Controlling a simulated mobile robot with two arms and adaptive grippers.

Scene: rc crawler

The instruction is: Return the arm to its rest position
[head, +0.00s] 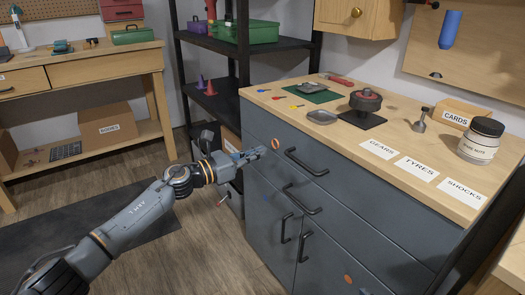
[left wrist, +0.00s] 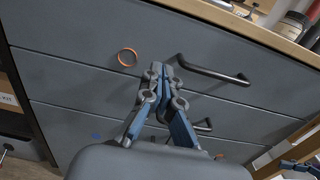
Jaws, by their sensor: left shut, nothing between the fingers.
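My left arm (head: 140,215) reaches in from the lower left in the head view. Its gripper (head: 262,152) is shut and empty, in front of the top left part of the grey cabinet (head: 345,190). In the left wrist view the closed blue and grey fingers (left wrist: 162,70) point at the drawer fronts, between an orange ring mark (left wrist: 127,57) and a black bar handle (left wrist: 212,74). I cannot tell whether the fingertips touch the drawer front. The drawers look closed.
The wooden worktop (head: 345,138) holds a jar (head: 480,141), a red and dark round part on a black base (head: 365,103), a green mat (head: 305,93) and label cards. A dark shelf rack (head: 210,95) stands close behind the gripper. Floor (head: 215,250) is open before the cabinet.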

